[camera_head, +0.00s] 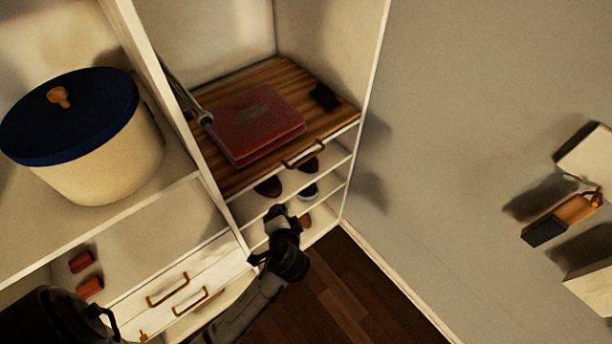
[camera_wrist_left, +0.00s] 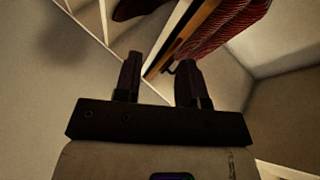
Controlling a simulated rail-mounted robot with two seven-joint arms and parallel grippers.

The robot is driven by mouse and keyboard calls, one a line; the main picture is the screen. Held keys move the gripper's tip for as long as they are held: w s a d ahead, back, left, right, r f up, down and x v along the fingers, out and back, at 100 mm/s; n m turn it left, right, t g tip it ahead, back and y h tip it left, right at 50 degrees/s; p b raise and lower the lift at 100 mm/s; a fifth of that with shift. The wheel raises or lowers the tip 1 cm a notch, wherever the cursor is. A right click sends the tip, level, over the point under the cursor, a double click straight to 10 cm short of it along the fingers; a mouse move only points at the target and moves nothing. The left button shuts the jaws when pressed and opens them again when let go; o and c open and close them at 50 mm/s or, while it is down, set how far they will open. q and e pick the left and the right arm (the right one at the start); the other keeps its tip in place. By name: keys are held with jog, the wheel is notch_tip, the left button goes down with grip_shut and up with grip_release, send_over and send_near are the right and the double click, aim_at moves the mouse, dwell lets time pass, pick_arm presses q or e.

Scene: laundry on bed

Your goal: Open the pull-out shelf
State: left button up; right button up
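The pull-out shelf (camera_head: 215,172) is a slatted brown wooden board with a pale front edge and a brass handle (camera_head: 302,155). Its front looks about level with the cabinet front. A folded dark red cloth (camera_head: 256,122) and a small black item (camera_head: 324,96) lie on it. My left gripper (camera_head: 278,212) is below the handle, in front of the shoe shelves, apart from the handle. In the left wrist view its fingers (camera_wrist_left: 160,68) are spread and empty. The shelf edge (camera_wrist_left: 182,38) and a dark handle (camera_wrist_left: 172,66) show beyond them. My right gripper is not in view.
Shoes (camera_head: 268,187) sit on white shelves below. A cabinet divider (camera_head: 170,85) stands left, with a cream pot with a blue lid (camera_head: 110,155) beyond it. Drawers with brass handles (camera_head: 168,290) are lower left. Dark floor (camera_head: 340,290) is clear; a grey wall (camera_head: 460,170) is right.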

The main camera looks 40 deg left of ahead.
pick_arm(q)
jog(key=w+f+m+t+y+b, duration=0.1)
jog(key=w+f+m+y+b, duration=0.1)
jog(key=w+f+y+b, duration=0.4)
jog(key=m+t+b, duration=0.2)
jog(key=t+b, duration=0.1)
jog(key=b, duration=0.5)
send_near(305, 159)
jog(key=shift+m, duration=0.3)
jog(key=shift+f+p+x, duration=0.15)
jog(key=shift+p+x, duration=0.05)
jog(key=shift+x, duration=2.4)
jog(key=shift+f+p+x, duration=0.2)
jog(key=shift+x, duration=2.35)
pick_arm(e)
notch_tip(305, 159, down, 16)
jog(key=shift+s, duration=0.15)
pick_arm(q)
jog(key=shift+c, duration=0.4)
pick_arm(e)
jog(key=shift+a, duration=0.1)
pick_arm(q)
grip_shut()
